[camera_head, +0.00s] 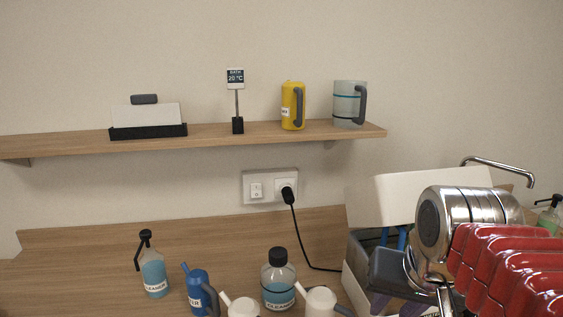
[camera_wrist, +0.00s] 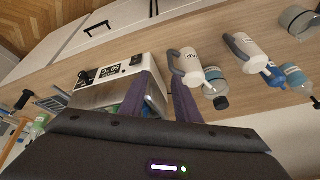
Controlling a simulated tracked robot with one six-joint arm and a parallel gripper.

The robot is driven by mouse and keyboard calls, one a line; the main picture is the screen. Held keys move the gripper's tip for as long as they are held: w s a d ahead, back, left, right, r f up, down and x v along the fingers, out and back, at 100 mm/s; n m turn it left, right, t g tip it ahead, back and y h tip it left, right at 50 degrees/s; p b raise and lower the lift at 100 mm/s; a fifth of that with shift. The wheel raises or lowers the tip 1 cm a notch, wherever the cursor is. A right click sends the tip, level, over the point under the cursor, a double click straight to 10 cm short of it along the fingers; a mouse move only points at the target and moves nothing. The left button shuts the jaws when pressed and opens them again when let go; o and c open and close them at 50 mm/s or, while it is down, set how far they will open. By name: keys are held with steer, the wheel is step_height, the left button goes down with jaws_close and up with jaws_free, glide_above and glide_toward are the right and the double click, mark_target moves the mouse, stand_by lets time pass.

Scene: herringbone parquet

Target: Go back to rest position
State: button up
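My gripper (camera_wrist: 161,88) shows in the wrist view as two purple fingers with a gap between them. It looks open, and I see nothing held between the fingers. In the head view its dark body is at the lower right, in front of a white box (camera_head: 352,285), and hides part of it. The wrist view shows a white box with a small display (camera_wrist: 112,73) behind the fingers. Whether the fingers touch it I cannot tell.
A blue jug (camera_head: 198,291), a clear cleaner bottle (camera_head: 278,280) and a spray bottle (camera_head: 153,273) stand left of my arm. A wooden shelf (camera_head: 220,136) holds a yellow jug (camera_head: 292,106) and a clear jug (camera_head: 345,104). A black cable (camera_head: 302,235) hangs from the socket.

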steer(key=s+a+f+n, duration=0.2)
steer(key=s+f, duration=0.3)
steer(key=f, duration=0.3)
steer(key=shift+s+a+f+n+t, duration=0.3)
steer(key=shift+n+t, duration=0.1)
steer(key=shift+n, duration=0.3)
steer(key=shift+c, duration=0.5)
